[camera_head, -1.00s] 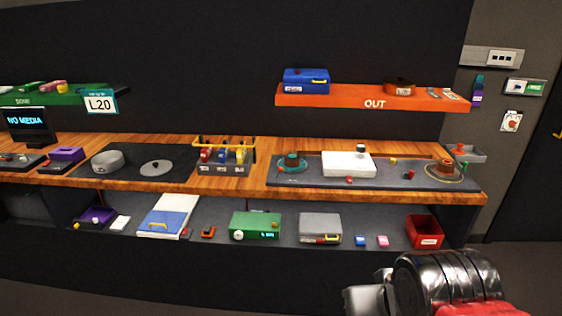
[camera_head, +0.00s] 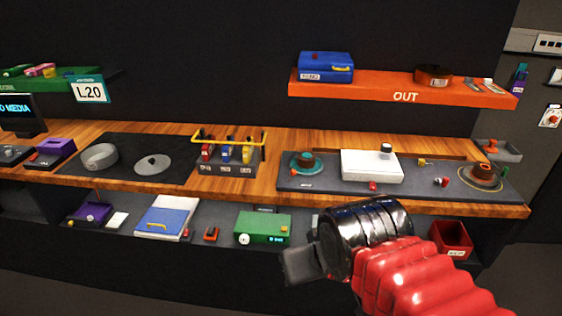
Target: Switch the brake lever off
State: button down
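A bank of levers (camera_head: 228,153) stands on the wooden counter, left of centre.
A grey mat (camera_head: 330,184) with a white box (camera_head: 372,166) lies right of the levers. A cooktop-like black panel (camera_head: 125,150) lies left. The orange OUT shelf (camera_head: 400,88) hangs above. A green box (camera_head: 263,228) and red bin (camera_head: 452,238) stand on the lower shelf.

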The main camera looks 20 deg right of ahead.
aim_at(293, 173)
jog(key=u, duration=0.25)
jog(key=i, duration=0.9)
jog(key=u, duration=0.15)
